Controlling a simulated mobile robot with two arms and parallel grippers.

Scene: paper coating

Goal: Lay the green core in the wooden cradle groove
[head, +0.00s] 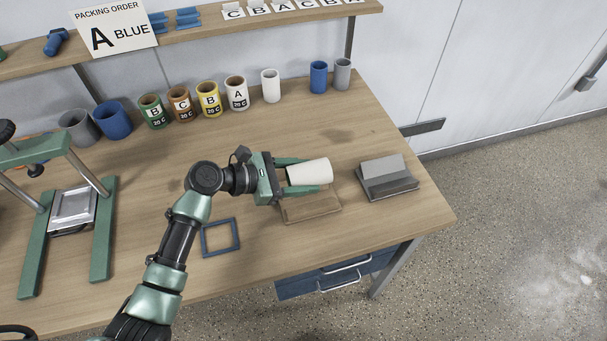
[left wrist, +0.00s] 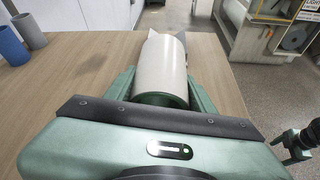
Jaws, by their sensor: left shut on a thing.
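My left gripper (head: 306,174) is shut on a white roll (head: 317,171), which lies sideways between its green fingers. In the left wrist view the roll (left wrist: 160,65) points away from me, and its near end (left wrist: 160,100) has a dark green rim. A brown wooden piece (head: 312,214), which looks like the cradle, lies on the table below the roll and gripper. They partly cover it, so I cannot see its groove or tell whether the roll touches it. An upright green cylinder labelled B (head: 152,112) stands in the back row.
Brown, yellow and white cylinders stand along the back, with blue and grey ones (head: 319,77). A grey block on a dark base (head: 387,177) is right of the wooden piece. A blue frame (head: 220,237) lies in front. A green-framed press (head: 73,207) stands left.

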